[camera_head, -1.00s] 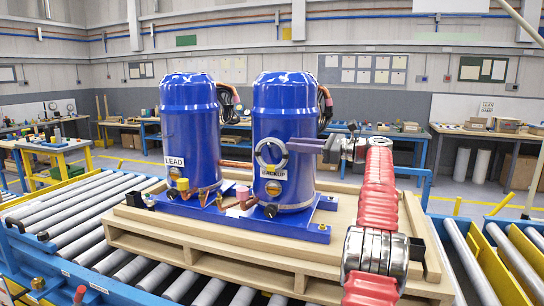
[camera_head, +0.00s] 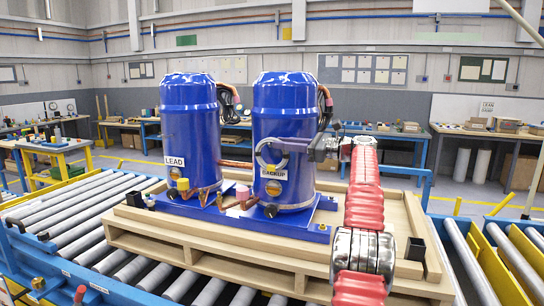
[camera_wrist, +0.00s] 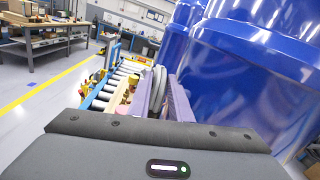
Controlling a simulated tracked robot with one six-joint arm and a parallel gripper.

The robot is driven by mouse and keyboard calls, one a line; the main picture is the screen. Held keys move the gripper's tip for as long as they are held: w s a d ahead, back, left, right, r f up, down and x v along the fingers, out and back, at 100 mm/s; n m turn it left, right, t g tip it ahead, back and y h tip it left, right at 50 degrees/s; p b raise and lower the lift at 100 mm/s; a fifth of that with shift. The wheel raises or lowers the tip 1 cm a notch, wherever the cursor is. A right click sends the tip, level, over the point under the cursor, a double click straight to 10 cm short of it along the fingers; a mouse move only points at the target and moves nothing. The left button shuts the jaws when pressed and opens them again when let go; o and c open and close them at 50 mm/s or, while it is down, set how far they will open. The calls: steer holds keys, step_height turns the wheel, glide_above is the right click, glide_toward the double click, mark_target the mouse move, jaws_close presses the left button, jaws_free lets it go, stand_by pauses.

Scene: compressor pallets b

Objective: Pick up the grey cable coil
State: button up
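The grey cable coil (camera_head: 258,154) is a ring in front of the right blue compressor (camera_head: 285,105), just above its BACKUP label. My gripper (camera_head: 295,146) reaches in from the right and meets the coil's right side. In the wrist view, the coil (camera_wrist: 158,90) shows edge-on between the two purple fingers of my gripper (camera_wrist: 163,97), which look closed on it. Whether the coil touches the compressor's shell cannot be told.
The left blue compressor (camera_head: 190,120), labelled LEAD, stands beside it. Both are on a wooden pallet (camera_head: 200,251) on a roller conveyor (camera_head: 75,215). Copper pipes and fittings (camera_head: 245,200) stick out low in front. A small black block (camera_head: 415,249) sits at the pallet's right.

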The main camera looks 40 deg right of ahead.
jaws_close()
steer(key=shift+r, duration=0.5)
steer(key=shift+r, duration=0.25)
steer(key=shift+a, duration=0.1)
steer(key=shift+s+a+r, duration=0.1)
steer(key=shift+s+a, duration=0.1)
steer(key=shift+a, duration=0.1)
steer(key=s+a, duration=0.4)
steer(key=a, duration=0.3)
steer(key=s+a, duration=0.4)
steer(key=a, duration=0.4)
stand_by(0.5)
steer(key=shift+a, duration=0.1)
